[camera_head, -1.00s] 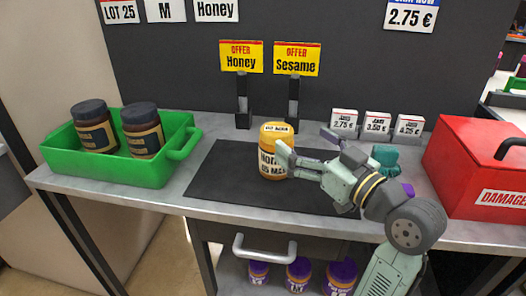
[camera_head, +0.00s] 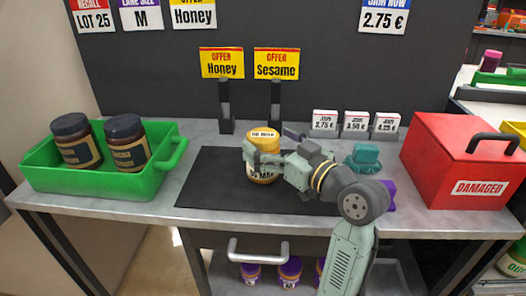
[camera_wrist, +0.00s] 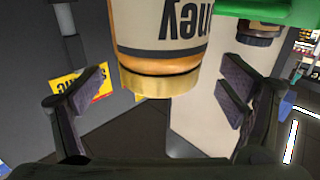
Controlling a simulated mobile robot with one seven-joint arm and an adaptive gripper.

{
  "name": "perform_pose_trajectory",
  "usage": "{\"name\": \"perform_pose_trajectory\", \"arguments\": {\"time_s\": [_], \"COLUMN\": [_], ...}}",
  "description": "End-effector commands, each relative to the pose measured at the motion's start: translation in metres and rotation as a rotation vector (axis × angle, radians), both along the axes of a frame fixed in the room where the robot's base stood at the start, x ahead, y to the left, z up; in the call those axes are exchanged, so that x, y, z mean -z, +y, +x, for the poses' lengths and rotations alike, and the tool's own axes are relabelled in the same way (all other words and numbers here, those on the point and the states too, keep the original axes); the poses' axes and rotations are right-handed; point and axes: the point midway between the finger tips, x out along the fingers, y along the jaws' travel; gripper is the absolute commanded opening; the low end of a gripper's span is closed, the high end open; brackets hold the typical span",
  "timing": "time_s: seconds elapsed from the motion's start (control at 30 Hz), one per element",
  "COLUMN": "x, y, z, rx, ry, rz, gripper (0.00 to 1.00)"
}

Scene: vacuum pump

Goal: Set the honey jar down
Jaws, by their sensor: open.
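The honey jar (camera_head: 265,134), with a yellow lid and a dark-lettered label, stands upright on the black mat (camera_head: 215,180) on the counter. My gripper (camera_head: 268,148) is open at the jar. One finger crosses the jar's front and hides part of its label; the other shows behind, to the right of the jar. In the wrist view the jar (camera_wrist: 160,55) appears upside down, between the spread fingers of my gripper (camera_wrist: 162,92). Gaps show on both sides of the jar there.
A green crate (camera_head: 95,180) with two dark-lidded jars (camera_head: 75,142) stands at the left. A red box (camera_head: 450,165) marked DAMAGED stands at the right. Offer signs (camera_head: 222,63) and small price cards (camera_head: 355,123) stand behind the mat. A teal object (camera_head: 365,157) lies right of the mat.

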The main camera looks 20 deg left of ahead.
Motion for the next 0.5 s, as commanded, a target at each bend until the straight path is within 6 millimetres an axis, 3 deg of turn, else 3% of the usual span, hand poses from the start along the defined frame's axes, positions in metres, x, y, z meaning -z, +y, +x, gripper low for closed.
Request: {"name": "perform_pose_trajectory", "arguments": {"time_s": [0.2, 0.43, 0.5], "x": [-0.002, -0.001, -0.001], "y": [0.021, 0.022, 0.022], "z": [0.011, 0.012, 0.012], "rx": [-0.001, 0.0, 0.0], "ry": [0.0, -0.001, -0.001], "rz": [-0.001, 0.0, 0.0], "gripper": [0.89, 0.89, 0.85]}}
